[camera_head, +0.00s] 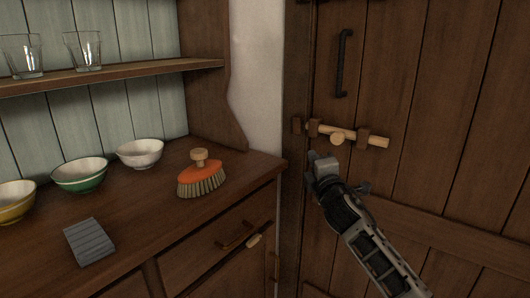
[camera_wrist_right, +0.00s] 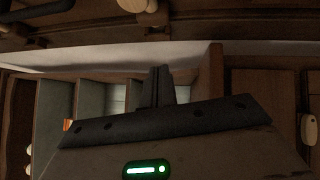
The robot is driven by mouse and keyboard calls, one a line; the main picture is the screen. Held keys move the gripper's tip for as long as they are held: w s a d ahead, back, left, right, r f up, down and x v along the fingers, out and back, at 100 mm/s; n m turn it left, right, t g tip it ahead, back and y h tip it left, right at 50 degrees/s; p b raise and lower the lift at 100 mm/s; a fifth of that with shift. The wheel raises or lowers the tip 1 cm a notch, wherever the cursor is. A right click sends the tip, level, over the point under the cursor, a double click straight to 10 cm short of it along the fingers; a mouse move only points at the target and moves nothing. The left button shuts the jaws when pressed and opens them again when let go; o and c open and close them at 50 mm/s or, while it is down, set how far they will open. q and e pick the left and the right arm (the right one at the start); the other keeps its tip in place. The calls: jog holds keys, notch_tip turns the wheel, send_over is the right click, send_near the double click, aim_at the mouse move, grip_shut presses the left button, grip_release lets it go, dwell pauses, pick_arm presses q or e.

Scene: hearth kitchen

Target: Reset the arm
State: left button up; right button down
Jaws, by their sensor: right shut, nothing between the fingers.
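My right gripper (camera_head: 318,158) is raised in front of the wooden plank door, just left of and below the door's wooden bolt (camera_head: 350,136). It is shut, with nothing held. In the right wrist view its dark fingers (camera_wrist_right: 158,85) stand together at the middle. Whether the gripper touches the door cannot be told, but it looks apart from the bolt. My right arm reaches in from the lower right. My left gripper is not in view.
A dresser counter (camera_head: 140,215) at left holds several bowls, an orange brush (camera_head: 201,178) and a grey ridged block (camera_head: 89,241). Two glasses stand on the shelf (camera_head: 120,73) above. A dark handle (camera_head: 342,63) is on the door (camera_head: 420,90). The dresser's drawer has a handle (camera_head: 237,236).

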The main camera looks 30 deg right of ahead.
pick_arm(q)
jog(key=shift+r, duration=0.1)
pick_arm(e)
jog(key=s+a+f+m+g+y+p, duration=0.2)
jog(key=s+a+f+y, duration=0.15)
jog(key=a+f, duration=0.4)
jog(key=s+a+f+m+g+y+p, duration=0.1)
jog(key=s+a+f+m+y, duration=0.1)
jog(key=s+a+f, duration=0.5)
pick_arm(q)
jog(key=p, duration=0.1)
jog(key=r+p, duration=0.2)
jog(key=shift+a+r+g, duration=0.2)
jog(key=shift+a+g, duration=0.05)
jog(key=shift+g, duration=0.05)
pick_arm(e)
jog(key=s+a+f+m+g+y, duration=0.2)
jog(key=s+a+f+m, duration=0.1)
jog(key=s+a, duration=0.4)
jog(key=s+a+f+m+g+y, duration=0.2)
jog(key=s+a+f+m+y, duration=0.1)
jog(key=s+a+m, duration=0.3)
jog(key=s+a+f, duration=0.1)
jog(key=s+a, duration=0.1)
jog(key=s, duration=0.2)
jog(key=shift+a+f+m+g, duration=0.15)
jog(key=shift+a+m+g, duration=0.05)
jog(key=shift+m+g, duration=0.1)
